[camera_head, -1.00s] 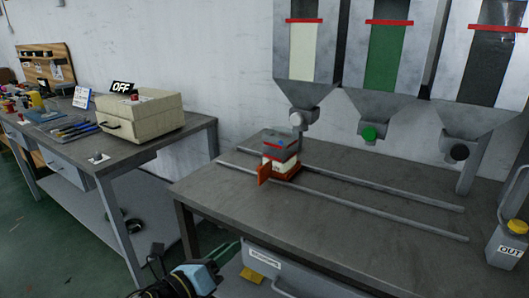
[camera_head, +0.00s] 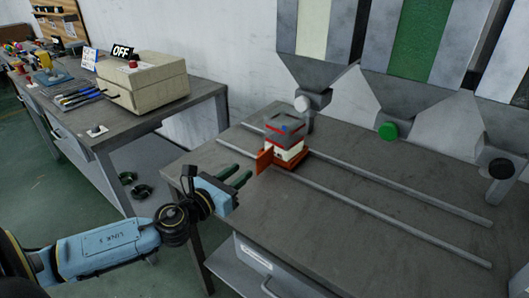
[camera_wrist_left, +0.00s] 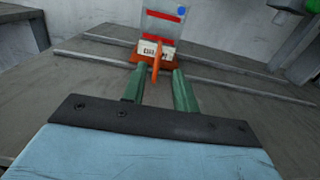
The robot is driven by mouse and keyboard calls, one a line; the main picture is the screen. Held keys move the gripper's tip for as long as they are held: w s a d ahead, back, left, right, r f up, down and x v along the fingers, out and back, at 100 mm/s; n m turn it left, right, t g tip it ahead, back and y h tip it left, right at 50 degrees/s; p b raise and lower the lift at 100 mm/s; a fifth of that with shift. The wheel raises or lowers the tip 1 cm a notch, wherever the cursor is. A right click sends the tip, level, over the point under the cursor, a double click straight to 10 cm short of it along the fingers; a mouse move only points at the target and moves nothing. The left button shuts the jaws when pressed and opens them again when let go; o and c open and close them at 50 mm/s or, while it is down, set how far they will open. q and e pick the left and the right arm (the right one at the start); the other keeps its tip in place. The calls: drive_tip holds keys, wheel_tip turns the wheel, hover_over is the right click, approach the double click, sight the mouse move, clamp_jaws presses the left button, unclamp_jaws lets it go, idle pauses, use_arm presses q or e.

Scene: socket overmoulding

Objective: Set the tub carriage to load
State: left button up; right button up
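The tub carriage (camera_head: 291,159) is an orange base with an upright orange plate (camera_head: 264,160) at its near left side. It sits at the left part of two rails, near the white-knobbed hopper. A grey and white tub (camera_head: 287,135) with a red band stands on it. My left gripper (camera_head: 243,178) is open and empty, with its green fingers pointing at the orange plate from the left, a short way off. In the left wrist view the carriage's plate (camera_wrist_left: 156,62) shows between and beyond the two fingers (camera_wrist_left: 159,82). My right gripper is not in view.
Two parallel rails (camera_head: 390,219) run right across the grey table (camera_head: 330,240), clear right of the carriage. Hoppers with white (camera_head: 302,103), green (camera_head: 387,131) and black (camera_head: 501,168) knobs hang above. A bench at left holds a beige box (camera_head: 145,80) with an OFF sign.

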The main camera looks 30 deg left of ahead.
sight(274, 146)
use_arm(q)
drive_tip(key=w, duration=1)
drive_tip(key=shift+w+d, duration=0.35)
drive_tip(key=shift+d, duration=0.05)
clamp_jaws()
